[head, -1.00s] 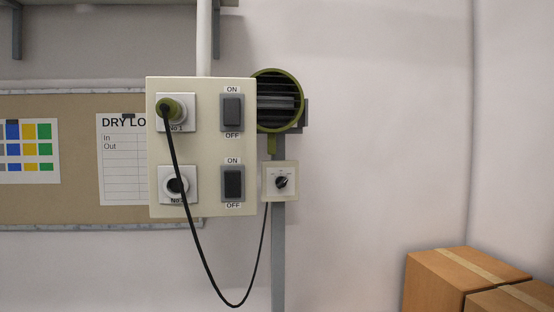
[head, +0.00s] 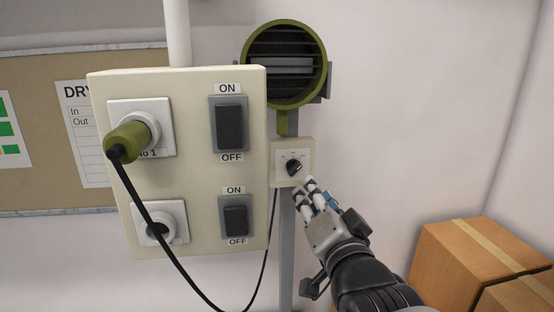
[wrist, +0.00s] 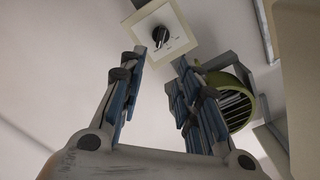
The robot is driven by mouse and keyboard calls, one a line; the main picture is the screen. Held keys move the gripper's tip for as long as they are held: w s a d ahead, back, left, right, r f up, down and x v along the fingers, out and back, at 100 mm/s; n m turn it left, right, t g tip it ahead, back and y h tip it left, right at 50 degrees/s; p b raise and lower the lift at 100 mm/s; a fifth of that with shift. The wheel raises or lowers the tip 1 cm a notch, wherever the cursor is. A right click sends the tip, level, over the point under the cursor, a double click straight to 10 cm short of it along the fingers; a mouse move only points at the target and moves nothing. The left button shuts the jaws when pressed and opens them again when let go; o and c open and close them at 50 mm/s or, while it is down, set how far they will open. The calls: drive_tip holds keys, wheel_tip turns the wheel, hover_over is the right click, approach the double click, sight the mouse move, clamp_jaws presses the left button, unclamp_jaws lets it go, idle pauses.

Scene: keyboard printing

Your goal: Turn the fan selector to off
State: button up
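The fan selector (head: 294,167) is a black rotary knob on a small cream plate below the fan. It also shows in the wrist view (wrist: 161,37), beyond my fingertips. Its pointer setting is too small to read. The round green fan (head: 284,64) with dark slats is mounted above the selector; part of it shows in the wrist view (wrist: 236,100). My gripper (head: 312,188) is just below and right of the selector plate in the head view. In the wrist view its two fingers (wrist: 160,58) are apart with nothing between them. The knob appears clear of the fingers.
A cream panel (head: 188,87) with two sockets and two ON/OFF switches juts out left of the selector. A green plug (head: 128,140) sits in the upper socket, its black cable (head: 180,262) hanging below. Cardboard boxes (head: 463,258) stand at lower right.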

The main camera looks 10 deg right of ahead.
sight(298, 168)
drive_tip(key=w+p, duration=0.2)
drive_tip(key=w, duration=1.1)
drive_tip(key=shift+s, duration=0.1)
drive_tip(key=shift+c, duration=0.3)
clamp_jaws()
